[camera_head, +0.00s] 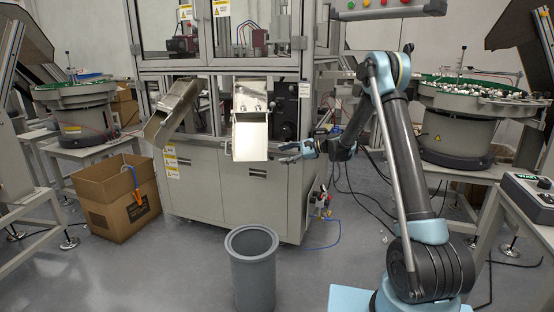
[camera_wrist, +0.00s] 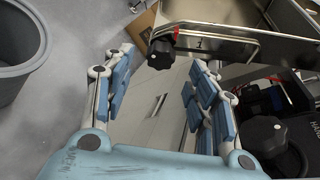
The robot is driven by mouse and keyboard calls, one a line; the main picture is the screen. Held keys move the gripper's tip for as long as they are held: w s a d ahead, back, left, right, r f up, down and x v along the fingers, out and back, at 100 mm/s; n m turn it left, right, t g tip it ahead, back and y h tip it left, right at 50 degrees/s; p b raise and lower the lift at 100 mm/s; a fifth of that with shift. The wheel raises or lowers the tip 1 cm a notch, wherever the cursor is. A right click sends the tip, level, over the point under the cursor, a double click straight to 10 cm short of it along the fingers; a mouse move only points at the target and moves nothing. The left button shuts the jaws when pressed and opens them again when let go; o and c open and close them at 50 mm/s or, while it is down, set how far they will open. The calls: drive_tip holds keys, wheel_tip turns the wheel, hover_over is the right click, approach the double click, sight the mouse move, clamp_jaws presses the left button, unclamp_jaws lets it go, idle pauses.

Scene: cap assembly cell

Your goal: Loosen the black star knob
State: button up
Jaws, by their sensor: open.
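A black star knob (camera_wrist: 160,53) sits at the corner of a metal chute (camera_wrist: 235,42) in the wrist view, beside a red mark. A second black knob (camera_wrist: 266,135) is at the lower right, outside my right finger. My gripper (camera_wrist: 163,68) is open and empty; the first knob shows beyond the gap between its fingertips, apart from them. In the head view my gripper (camera_head: 286,153) is low and right of the middle chute (camera_head: 250,138). A small dark knob (camera_head: 272,105) shows beside that chute; I cannot tell which knob it matches.
A grey bin (camera_head: 252,270) stands on the floor in front of the machine cabinet (camera_head: 205,185). An open cardboard box (camera_head: 118,195) is at the left. Another chute (camera_head: 172,110) juts out left of the middle one. Open floor lies around the bin.

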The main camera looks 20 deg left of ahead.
sight(272, 156)
drive_tip(key=shift+x, duration=2.3)
drive_tip(key=c, duration=1)
